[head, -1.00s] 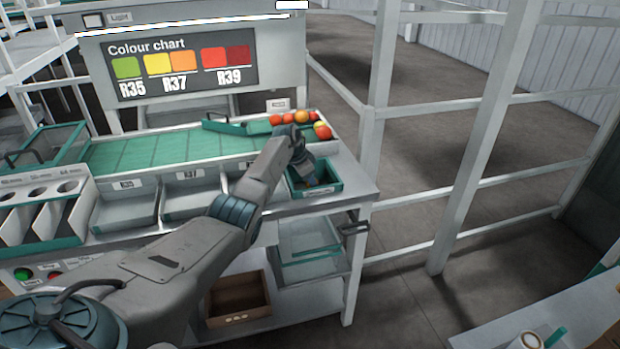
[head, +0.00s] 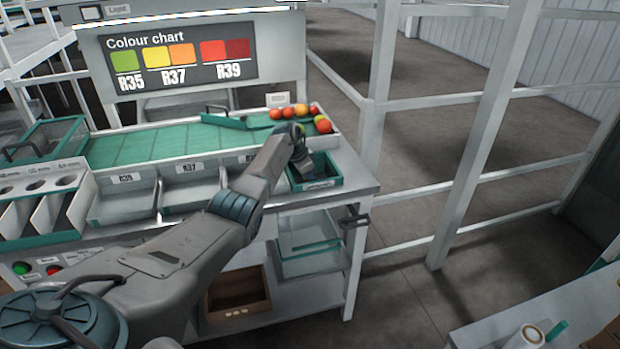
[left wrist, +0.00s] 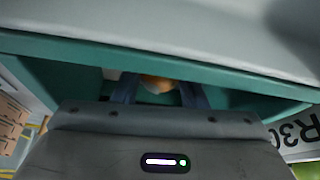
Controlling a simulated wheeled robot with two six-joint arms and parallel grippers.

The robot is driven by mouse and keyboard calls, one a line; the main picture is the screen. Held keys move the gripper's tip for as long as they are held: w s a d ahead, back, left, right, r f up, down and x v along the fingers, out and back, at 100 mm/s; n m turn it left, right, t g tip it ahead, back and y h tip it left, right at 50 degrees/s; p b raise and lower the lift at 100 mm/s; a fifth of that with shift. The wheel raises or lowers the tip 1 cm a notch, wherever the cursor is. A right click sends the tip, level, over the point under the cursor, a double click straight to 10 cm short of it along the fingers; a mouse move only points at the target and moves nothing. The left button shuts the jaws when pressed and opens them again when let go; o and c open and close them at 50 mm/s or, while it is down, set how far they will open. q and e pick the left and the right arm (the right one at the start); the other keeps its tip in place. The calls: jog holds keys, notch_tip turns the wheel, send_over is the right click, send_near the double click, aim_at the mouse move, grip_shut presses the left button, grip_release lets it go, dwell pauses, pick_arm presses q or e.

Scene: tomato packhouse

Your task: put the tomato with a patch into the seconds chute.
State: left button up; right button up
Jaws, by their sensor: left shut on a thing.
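My left gripper (head: 302,170) is at the small teal box (head: 330,183) at the right end of the sorting bench, its fingers reaching down at the box. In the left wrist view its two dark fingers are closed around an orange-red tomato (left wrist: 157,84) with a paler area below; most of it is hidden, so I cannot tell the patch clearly. A teal wall (left wrist: 230,76) spans the view just beyond the tomato. The label on the box front is too small to read. My right gripper is not in view.
Several other tomatoes (head: 324,125) lie on the green belt's right end, behind my gripper. Grey bins (head: 190,190) labelled R39 and R37 line the front, left of the teal box. A brown crate (head: 237,295) sits on the lower shelf. White posts (head: 480,150) stand to the right.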

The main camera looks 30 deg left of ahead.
pick_arm(q)
jog(key=shift+f+b, duration=0.4)
jog(key=shift+f, duration=0.25)
jog(key=o, duration=0.8)
jog(key=c, duration=0.3)
jog(key=shift+r, duration=0.1)
